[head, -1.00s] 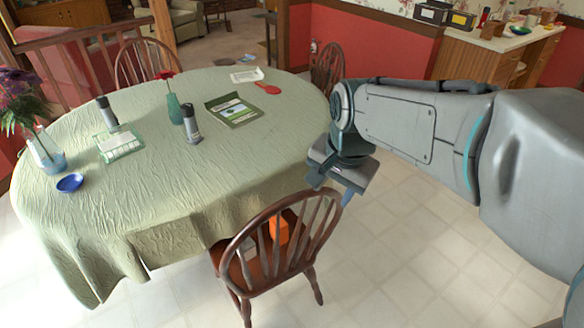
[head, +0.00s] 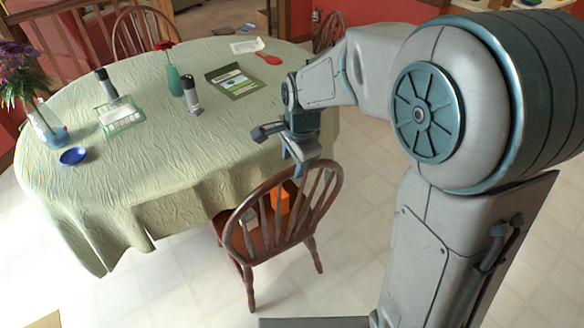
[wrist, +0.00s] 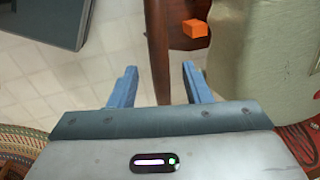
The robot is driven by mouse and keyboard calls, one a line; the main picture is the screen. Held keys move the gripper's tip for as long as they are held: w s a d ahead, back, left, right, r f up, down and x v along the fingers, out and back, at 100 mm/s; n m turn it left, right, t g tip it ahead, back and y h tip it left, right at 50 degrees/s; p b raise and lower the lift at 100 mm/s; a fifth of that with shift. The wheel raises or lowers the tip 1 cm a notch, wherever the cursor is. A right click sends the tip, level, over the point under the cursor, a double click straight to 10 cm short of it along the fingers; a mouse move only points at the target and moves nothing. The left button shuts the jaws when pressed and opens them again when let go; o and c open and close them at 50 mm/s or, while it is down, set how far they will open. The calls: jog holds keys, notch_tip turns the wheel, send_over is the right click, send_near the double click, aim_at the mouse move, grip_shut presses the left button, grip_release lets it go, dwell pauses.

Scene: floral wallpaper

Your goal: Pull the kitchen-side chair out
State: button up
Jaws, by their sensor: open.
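The nearest brown wooden spindle-back chair (head: 268,240) stands at the near right side of the table, with its seat partly under the cloth. An orange block (head: 281,207) lies on its seat. My gripper (head: 297,160) is open, pointing down at the top of this chair's back. In the wrist view, the chair's dark wooden back (wrist: 158,45) runs between my two blue fingers (wrist: 160,85), with a gap on each side. I cannot tell how deep it sits between them. The orange block (wrist: 195,28) shows beyond it.
The oval table (head: 150,165) with a green cloth carries a blue bowl (head: 73,155), a vase (head: 174,80), a booklet (head: 234,82) and other small items. Two more chairs stand at the back left (head: 140,30) and back right (head: 330,30). Pale tile floor (head: 190,275) lies clear in front.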

aim_at(292, 172)
jog(key=shift+w+a+f, duration=0.1)
jog(key=shift+w+f, duration=0.05)
jog(key=shift+f, duration=0.85)
jog(key=shift+w+a+f, duration=0.1)
jog(key=shift+w+f, duration=0.05)
jog(key=shift+f, duration=0.85)
